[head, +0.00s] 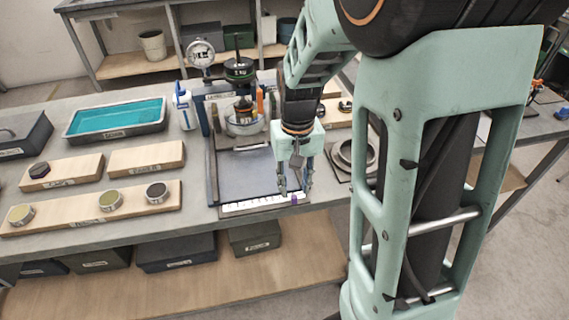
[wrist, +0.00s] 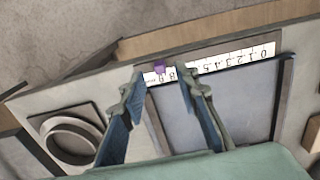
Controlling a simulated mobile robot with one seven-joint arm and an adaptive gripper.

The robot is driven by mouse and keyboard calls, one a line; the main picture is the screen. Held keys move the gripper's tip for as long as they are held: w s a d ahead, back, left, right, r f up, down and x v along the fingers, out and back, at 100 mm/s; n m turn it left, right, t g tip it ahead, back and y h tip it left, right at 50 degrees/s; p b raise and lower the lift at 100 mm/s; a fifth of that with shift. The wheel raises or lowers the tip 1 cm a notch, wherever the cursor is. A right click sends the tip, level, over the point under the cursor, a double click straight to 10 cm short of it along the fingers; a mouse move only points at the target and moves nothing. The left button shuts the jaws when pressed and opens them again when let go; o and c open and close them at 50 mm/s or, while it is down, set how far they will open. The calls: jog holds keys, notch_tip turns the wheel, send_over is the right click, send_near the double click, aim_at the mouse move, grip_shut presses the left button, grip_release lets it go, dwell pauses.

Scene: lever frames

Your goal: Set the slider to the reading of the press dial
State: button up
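The purple slider (head: 294,200) sits on the white number scale (head: 250,204) along the front edge of the press's base plate. In the wrist view the slider (wrist: 159,67) is near the high-number end, just left of a digit that looks like 8; the 0 is at the far right of the scale (wrist: 235,58). My gripper (head: 296,190) points down over the slider, its fingers open and apart. In the wrist view the gripper (wrist: 160,76) has one fingertip to each side of the slider, with gaps. The round press dial (head: 201,53) faces me, its needle too small to read.
The press (head: 240,95) with its dark handwheel stands behind the plate (head: 248,172). A teal-filled tray (head: 72,135), wooden boards with round pieces (head: 100,212) and a bottle (head: 184,106) stand left. A ring on a square plate (wrist: 70,138) lies beside the gripper.

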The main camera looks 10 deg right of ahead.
aim_at(294, 197)
jog(key=shift+f, duration=1.65)
grip_shut()
